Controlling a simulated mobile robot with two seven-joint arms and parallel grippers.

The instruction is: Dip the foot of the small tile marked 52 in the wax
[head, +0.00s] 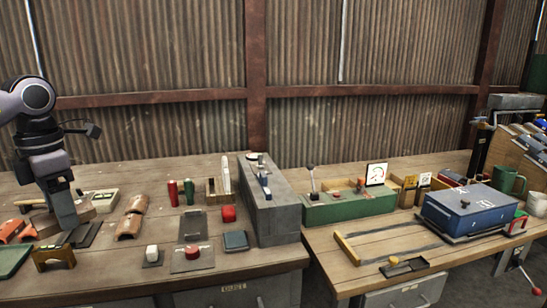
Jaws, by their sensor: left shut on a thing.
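My left gripper (68,215) points down at the left end of the left bench, among small items. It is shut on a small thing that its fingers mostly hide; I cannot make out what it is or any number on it. Small upright tiles stand in a wooden holder on the right bench; one pale tile (425,179) has a dark mark too small to read. I cannot pick out the tile marked 52 or the wax for certain. My right gripper is out of view.
The left bench (250,262) holds orange-brown curved pieces (131,217), red and green handles, a red button box (192,254) and a tall grey block (272,215). On the right bench are a long green box (350,208) and a blue box (470,212). A gap separates the benches.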

